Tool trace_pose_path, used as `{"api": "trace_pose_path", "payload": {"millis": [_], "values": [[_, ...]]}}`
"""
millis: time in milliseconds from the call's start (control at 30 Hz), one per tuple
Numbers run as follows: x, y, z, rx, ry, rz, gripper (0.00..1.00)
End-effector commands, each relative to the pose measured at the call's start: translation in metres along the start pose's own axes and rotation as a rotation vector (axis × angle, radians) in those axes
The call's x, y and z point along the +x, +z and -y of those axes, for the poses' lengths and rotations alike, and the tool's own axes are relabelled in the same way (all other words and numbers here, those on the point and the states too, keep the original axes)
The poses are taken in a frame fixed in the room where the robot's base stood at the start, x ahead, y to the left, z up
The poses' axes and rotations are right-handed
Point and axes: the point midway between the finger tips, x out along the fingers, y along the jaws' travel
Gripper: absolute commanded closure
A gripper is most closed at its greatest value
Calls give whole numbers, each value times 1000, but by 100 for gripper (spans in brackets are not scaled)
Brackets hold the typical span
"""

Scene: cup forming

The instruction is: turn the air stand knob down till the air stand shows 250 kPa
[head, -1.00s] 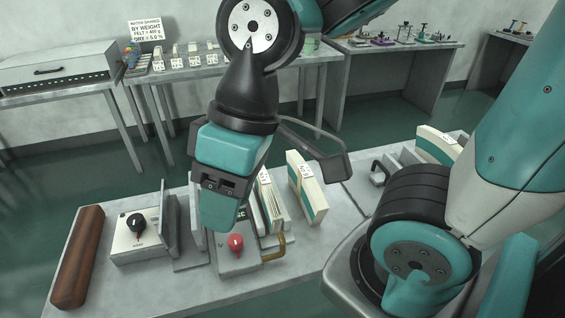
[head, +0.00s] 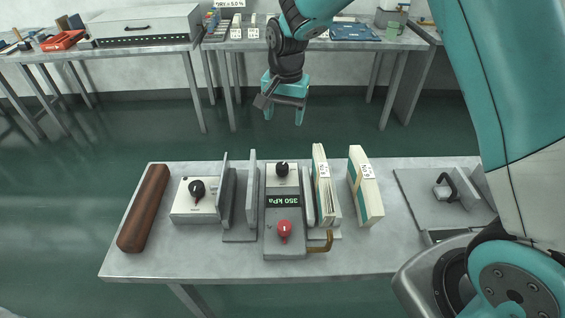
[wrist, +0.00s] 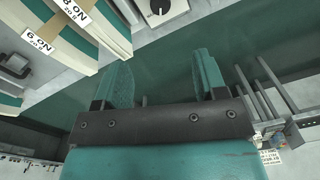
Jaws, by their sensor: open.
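The air stand (head: 285,244) is a grey unit on the near bench. Its display (head: 284,200) reads 350 kPa. A black knob (head: 282,169) sits on a pale block at its far end, and a red knob (head: 284,229) is on its near end. My gripper (head: 284,115) is open and empty, beyond the bench's far edge and apart from the stand. In the wrist view the open fingers (wrist: 163,80) have only floor between them. A black knob (wrist: 160,8) on a white face shows at the top there, partly cut off.
A white box with a black dial (head: 197,188) and upright grey plates (head: 251,190) stand left of the air stand. Labelled packs (head: 365,187) stand to the right, and a brass handle (head: 322,243) juts out. A brown bar (head: 144,208) lies at far left.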

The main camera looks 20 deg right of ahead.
Motion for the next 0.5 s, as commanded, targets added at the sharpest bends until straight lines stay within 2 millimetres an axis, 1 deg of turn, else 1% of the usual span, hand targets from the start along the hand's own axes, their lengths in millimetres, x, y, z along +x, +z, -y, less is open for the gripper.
{"api": "trace_pose_path", "payload": {"millis": [33, 167, 233, 500], "values": [[5, -3, 1, 15, 5, -1, 35], [20, -4, 0, 23, 9, -1, 35], [32, -3, 0, 22, 9, 0, 35], [93, -2, -1, 19, 10, 2, 35]]}}
